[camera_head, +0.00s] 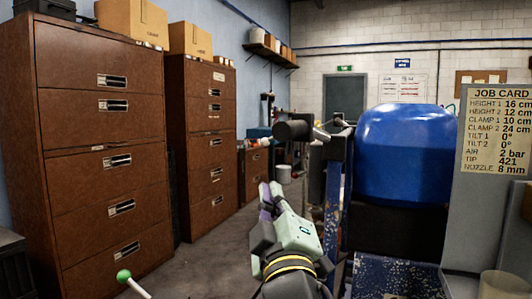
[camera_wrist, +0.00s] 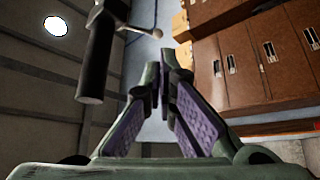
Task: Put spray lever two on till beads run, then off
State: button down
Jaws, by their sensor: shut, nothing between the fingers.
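My gripper (camera_head: 268,192) is shut and empty, with its purple finger pads pointing up, left of the blue tank. Its fingers also show in the wrist view (camera_wrist: 172,72), tips close together. A pale lever with a green ball knob (camera_head: 123,276) rises at the bottom left, apart from my gripper; no label shows its number. A dark cylinder (camera_head: 294,130) sticks out left above my gripper; a thin rod is near it. In the wrist view a black cylinder (camera_wrist: 97,70) hangs left of the fingers, beside a thin rod with a small pale knob (camera_wrist: 126,35). No beads are visible.
A blue tank (camera_head: 405,155) sits on a worn blue frame (camera_head: 332,215) at right. A job card (camera_head: 497,130) is on a grey panel. Brown filing cabinets (camera_head: 100,150) line the left, with boxes on top. Grey floor is open between.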

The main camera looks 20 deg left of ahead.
jog(key=p, duration=1.3)
send_near(265, 146)
jog(key=p+x, duration=0.3)
jog(key=x, duration=0.4)
